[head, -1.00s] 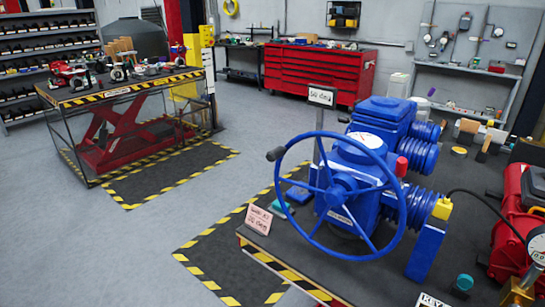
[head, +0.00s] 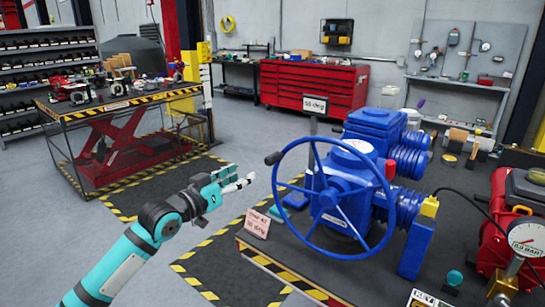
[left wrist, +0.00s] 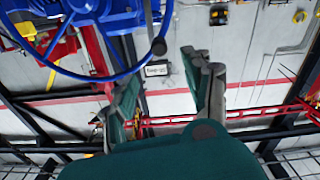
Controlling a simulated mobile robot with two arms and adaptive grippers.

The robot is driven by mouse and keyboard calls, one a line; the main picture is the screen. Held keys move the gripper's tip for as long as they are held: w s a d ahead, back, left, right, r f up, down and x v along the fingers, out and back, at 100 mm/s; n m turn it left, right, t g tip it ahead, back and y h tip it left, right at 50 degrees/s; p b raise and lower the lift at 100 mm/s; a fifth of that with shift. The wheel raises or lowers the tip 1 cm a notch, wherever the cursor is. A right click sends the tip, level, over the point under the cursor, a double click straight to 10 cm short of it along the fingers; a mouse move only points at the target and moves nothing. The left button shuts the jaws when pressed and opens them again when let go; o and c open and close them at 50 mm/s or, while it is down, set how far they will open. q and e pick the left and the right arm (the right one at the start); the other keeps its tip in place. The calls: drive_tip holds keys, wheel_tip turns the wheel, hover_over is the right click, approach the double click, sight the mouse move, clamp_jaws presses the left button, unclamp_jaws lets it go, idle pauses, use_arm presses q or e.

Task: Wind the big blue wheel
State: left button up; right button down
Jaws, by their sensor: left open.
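The big blue wheel (head: 333,201) stands upright on the front of a blue valve actuator (head: 385,170), with a dark handle knob (head: 273,158) at its upper left rim. My left gripper (head: 247,181) is to the left of the wheel, apart from it, with nothing between its fingers. In the left wrist view the left gripper (left wrist: 163,90) shows two spread fingers. The wheel (left wrist: 75,40) shows there at the upper left, with its knob (left wrist: 158,46) just above the gap between the fingers. My right gripper is in neither view.
The actuator stands on a dark bench (head: 305,262) with a striped edge. A pink sign (head: 257,223) stands near the wheel's lower left, and a small label sign (head: 315,104) behind it. A red device with a gauge (head: 524,237) is at right. Open floor lies left.

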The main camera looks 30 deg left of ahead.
sight(267, 161)
use_arm(q)
drive_tip(key=w+p, duration=0.1)
drive_tip(key=w, duration=0.3)
drive_tip(key=w+p, duration=0.1)
drive_tip(key=w, duration=0.3)
drive_tip(key=w+d+p, duration=0.1)
drive_tip(key=w, duration=0.3)
drive_tip(key=shift+w+r, duration=0.1)
drive_tip(key=shift+w, duration=0.25)
drive_tip(key=shift+w+d, duration=0.1)
drive_tip(key=shift+w, duration=0.55)
drive_tip(key=shift+c, duration=0.4)
clamp_jaws()
